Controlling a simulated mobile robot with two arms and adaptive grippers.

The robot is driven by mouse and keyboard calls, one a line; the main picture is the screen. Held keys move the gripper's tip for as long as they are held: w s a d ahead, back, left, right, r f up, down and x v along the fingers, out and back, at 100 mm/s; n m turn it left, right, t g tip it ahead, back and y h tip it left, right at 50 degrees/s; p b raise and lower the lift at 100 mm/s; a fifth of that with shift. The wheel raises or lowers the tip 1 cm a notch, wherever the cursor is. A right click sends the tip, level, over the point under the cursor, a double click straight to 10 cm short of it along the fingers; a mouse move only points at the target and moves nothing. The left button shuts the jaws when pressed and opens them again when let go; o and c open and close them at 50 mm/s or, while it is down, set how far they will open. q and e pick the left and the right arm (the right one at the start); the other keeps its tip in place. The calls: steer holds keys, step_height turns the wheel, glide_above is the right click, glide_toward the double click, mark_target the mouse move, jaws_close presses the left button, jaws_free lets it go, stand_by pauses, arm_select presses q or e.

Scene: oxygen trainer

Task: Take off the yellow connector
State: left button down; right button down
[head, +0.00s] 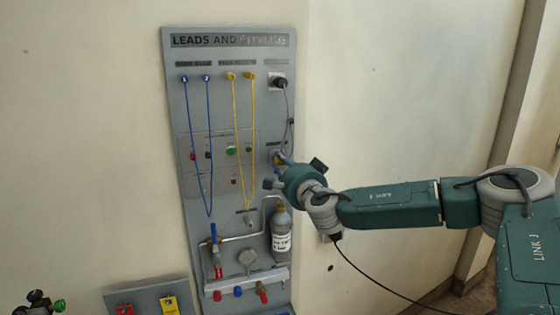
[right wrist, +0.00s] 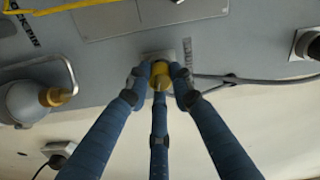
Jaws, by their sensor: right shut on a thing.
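The yellow connector (right wrist: 160,69) sits at a socket on the grey panel in the right wrist view, with a grey cable running off to the right beside it. My right gripper (right wrist: 160,83) has its blue fingers closed around the connector, one on each side and one in front. In the head view my right gripper (head: 281,168) is against the right edge of the panel (head: 182,120) and hides most of the connector. I cannot tell whether the connector is fully seated. My left gripper is not in view.
Blue leads (head: 208,130) and yellow leads (head: 236,130) hang on the panel. A black plug (head: 280,83) is above my gripper, and a grey bottle (head: 281,232) is below it. A lower board (head: 145,294) stands at bottom left.

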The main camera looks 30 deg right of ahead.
steer(key=shift+n, duration=1)
steer(key=c, duration=1.5)
jaws_free()
steer(key=shift+d+m, duration=0.1)
steer(key=shift+m, duration=1.6)
